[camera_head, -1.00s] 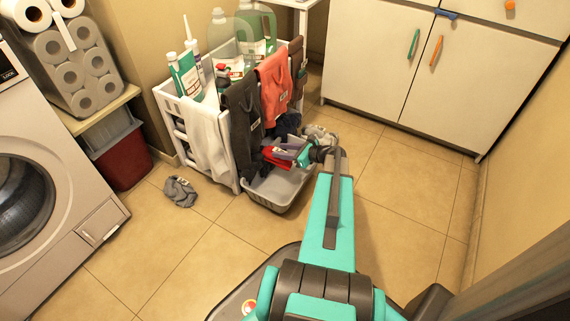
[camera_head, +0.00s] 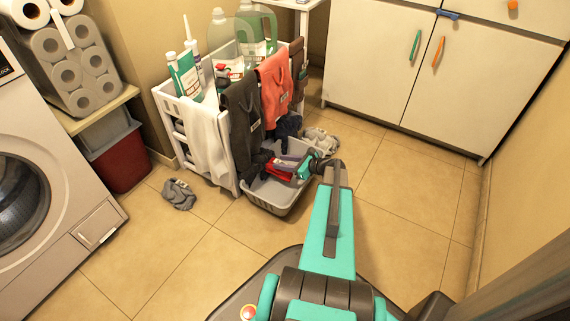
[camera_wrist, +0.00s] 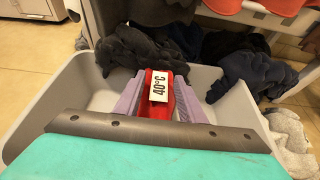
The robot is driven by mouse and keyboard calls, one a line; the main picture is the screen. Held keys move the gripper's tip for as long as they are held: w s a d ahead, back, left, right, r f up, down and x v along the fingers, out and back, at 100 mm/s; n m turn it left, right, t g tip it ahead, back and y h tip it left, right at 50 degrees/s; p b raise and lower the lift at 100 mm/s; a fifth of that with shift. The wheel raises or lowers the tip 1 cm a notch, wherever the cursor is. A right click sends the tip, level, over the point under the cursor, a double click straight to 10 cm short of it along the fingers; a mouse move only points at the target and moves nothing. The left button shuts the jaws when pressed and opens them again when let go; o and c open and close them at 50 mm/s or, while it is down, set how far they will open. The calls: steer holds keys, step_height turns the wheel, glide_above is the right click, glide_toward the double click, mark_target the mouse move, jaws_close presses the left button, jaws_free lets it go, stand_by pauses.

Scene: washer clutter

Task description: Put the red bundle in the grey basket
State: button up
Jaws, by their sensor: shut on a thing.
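In the head view the red bundle (camera_head: 279,172) shows at the tip of my gripper (camera_head: 285,167). The grey basket (camera_head: 274,195) stands on the floor in front of the white rack. The red bundle appears over or inside the basket; I cannot tell whether it touches the bottom. In the wrist view the basket's rim (camera_wrist: 40,112) surrounds the fingers. A dark bundle (camera_wrist: 125,50) lies at the basket's far side.
The white rack (camera_head: 232,150) with hanging cloths and bottles stands right behind the basket. Dark blue (camera_head: 288,127) and grey cloths (camera_head: 322,142) lie beside it. Another grey bundle (camera_head: 179,194) lies on the floor at left. Floor is free to the right.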

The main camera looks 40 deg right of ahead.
steer(key=o, duration=1.2)
steer(key=shift+p+v, duration=2.25)
steer(key=shift+v, duration=3.8)
